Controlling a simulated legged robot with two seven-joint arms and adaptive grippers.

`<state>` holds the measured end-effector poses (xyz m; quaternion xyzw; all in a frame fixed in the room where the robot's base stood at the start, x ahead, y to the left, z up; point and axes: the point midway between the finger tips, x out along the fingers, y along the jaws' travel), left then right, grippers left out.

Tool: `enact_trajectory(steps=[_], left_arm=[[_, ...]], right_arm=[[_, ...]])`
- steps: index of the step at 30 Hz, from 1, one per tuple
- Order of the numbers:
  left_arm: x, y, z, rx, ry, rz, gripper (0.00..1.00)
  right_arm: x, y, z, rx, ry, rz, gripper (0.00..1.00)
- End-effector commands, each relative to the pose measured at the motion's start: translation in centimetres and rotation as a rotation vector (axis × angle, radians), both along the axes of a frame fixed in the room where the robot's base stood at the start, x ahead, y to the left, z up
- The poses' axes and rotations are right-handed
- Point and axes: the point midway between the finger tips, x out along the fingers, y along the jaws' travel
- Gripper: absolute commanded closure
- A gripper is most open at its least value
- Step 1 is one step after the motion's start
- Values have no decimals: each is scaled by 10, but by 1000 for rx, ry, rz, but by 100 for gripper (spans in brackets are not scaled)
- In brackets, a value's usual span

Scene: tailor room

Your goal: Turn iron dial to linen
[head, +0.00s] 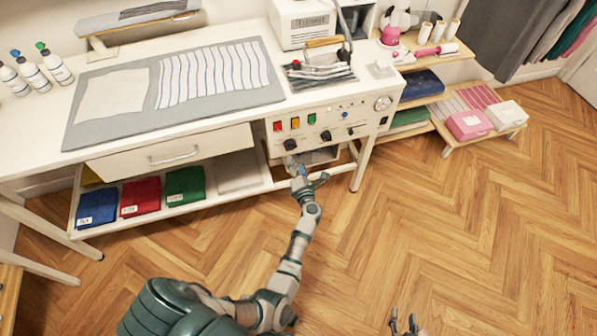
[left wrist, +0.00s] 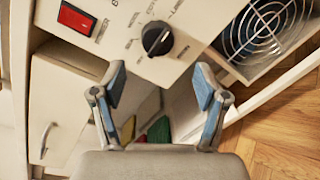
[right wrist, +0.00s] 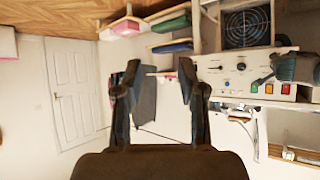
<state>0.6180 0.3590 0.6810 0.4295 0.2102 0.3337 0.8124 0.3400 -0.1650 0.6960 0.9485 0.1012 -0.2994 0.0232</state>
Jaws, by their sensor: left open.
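The control panel (head: 335,120) on the table front carries a black dial (head: 290,144) below the colored switches and a second black dial (head: 326,135) to its right. In the left wrist view a black dial (left wrist: 157,38) with a white mark sits beside a red switch (left wrist: 76,18); printed labels surround it, too small to read surely. My left gripper (head: 308,178) is open just below the panel. Its fingers (left wrist: 160,95) are spread below the dial, apart from it and empty. My right gripper (head: 403,322) is open and empty over the floor, far from the panel.
A drawer (head: 175,154) is left of the panel, and a lower shelf (head: 240,182) holds folded cloths. A round metal grille (left wrist: 262,28) is right of the dial. An iron with a wooden handle (head: 322,42) rests on the table. The floor (head: 450,210) is clear.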

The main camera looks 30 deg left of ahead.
Motion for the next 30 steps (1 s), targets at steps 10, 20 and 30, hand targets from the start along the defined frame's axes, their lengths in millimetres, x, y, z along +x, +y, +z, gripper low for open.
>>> enact_trajectory(steps=[10,20,30], left_arm=[[-29,-32,2,0,0,-1,26],[-29,-32,2,1,0,-1,26],[-28,-44,8,127,76,-119,26]], right_arm=[[0,0,0,0,1,0,60],[1,0,-1,0,3,-1,60],[-1,-1,-15,-13,47,-1,60]])
